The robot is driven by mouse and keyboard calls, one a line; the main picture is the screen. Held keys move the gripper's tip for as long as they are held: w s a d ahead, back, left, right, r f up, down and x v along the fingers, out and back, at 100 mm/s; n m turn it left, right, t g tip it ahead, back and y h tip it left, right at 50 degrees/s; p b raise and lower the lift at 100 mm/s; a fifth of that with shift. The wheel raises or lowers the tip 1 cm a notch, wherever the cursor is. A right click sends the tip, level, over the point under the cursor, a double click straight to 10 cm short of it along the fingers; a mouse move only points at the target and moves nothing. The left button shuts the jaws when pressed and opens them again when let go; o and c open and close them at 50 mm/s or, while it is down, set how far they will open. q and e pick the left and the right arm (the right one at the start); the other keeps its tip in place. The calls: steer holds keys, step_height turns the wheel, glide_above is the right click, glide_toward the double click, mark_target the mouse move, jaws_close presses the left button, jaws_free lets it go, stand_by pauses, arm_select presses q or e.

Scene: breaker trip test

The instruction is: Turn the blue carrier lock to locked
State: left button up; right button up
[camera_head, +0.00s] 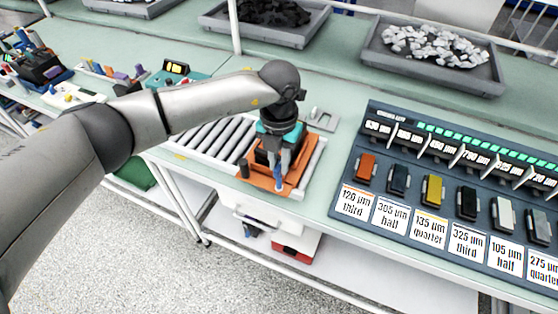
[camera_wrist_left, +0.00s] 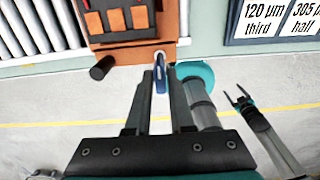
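The blue carrier lock (camera_wrist_left: 160,79) is a small upright blue handle at the front edge of the orange-brown carrier (camera_wrist_left: 138,54). In the head view the lock (camera_head: 278,178) shows just below my left gripper (camera_head: 284,166), with the carrier (camera_head: 265,180) under it. In the left wrist view my left gripper (camera_wrist_left: 161,76) has one finger on each side of the lock, close against it with almost no gap. My right gripper (camera_wrist_left: 243,99) shows in the left wrist view with its two prongs apart and empty, away from the carrier.
A roller conveyor (camera_head: 212,138) lies left of the carrier. A dark rack (camera_head: 440,190) of coloured blocks and labels stands to the right. Trays of dark (camera_head: 240,32) and pale pieces (camera_head: 405,65) stand behind. A black knob (camera_wrist_left: 102,67) sticks out from the carrier's front left.

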arm_select(q)
jaws_close()
stand_by(0.3)
steer(key=m+b, duration=0.3)
steer(key=m, duration=0.1)
steer(key=shift+f+b, duration=0.15)
steer(key=shift+b, duration=0.25)
steer(key=m+b, duration=0.3)
steer(key=m, duration=0.1)
steer(key=shift+m+b, duration=0.3)
steer(key=shift+b, duration=0.05)
steer(key=m+b, duration=0.3)
steer(key=m, duration=0.1)
steer(key=shift+m, duration=0.3)
steer(key=m+b, duration=0.3)
steer(key=m, duration=0.1)
steer(key=shift+m, duration=0.3)
steer(key=shift+r, duration=0.2)
